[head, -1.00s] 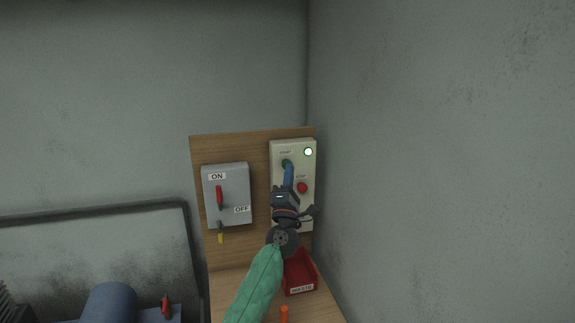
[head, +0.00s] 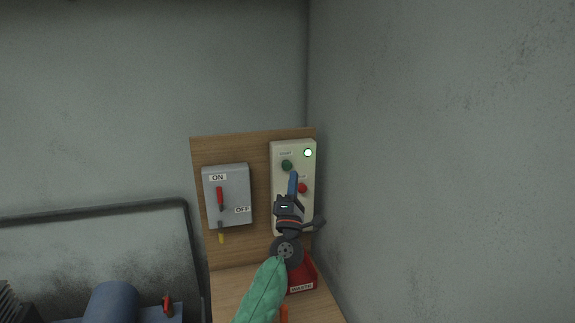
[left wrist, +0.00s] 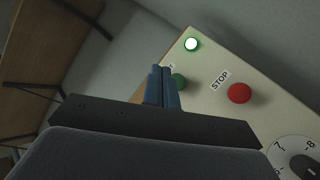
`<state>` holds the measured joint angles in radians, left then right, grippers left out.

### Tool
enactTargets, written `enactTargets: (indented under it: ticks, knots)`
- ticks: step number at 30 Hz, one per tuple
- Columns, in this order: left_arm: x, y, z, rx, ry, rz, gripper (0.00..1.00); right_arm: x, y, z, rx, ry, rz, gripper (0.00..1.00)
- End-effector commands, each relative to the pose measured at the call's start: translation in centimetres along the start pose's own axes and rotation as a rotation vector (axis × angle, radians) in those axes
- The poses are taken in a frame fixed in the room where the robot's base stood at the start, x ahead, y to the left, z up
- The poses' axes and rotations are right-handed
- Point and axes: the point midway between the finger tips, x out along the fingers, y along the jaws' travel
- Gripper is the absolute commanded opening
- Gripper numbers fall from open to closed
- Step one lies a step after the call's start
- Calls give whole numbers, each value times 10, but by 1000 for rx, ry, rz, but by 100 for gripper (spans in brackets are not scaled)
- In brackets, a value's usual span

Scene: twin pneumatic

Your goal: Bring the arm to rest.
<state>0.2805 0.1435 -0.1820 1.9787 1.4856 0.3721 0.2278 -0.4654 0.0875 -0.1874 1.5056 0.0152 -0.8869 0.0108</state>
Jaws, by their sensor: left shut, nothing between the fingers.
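My left gripper (head: 293,176) is shut and empty, its blue fingers pressed together. In the head view it stands in front of the cream control box (head: 278,208), below the green START button (head: 287,165) and beside the red STOP button (head: 303,188). In the left wrist view the shut fingers (left wrist: 160,72) partly cover the green button (left wrist: 180,82) and its label. The STOP button (left wrist: 239,93) is clear to their right. A round lamp (head: 308,153) on the box glows; it also shows in the left wrist view (left wrist: 191,44). My right gripper does not show.
A grey ON/OFF switch box (head: 238,190) with a red lever is on the wooden board (head: 250,147) at left. A red WASTE bin (head: 308,277) is partly behind my arm. The wall (head: 450,150) is close on the right. A blue cylinder (head: 110,302) stands at lower left.

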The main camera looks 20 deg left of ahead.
Motion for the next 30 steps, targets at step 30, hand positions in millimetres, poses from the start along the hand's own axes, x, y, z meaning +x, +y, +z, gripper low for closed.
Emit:
enactTargets:
  ticks: [30]
  knots:
    - [-130,-20,64,367,-451,-130,0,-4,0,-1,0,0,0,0]
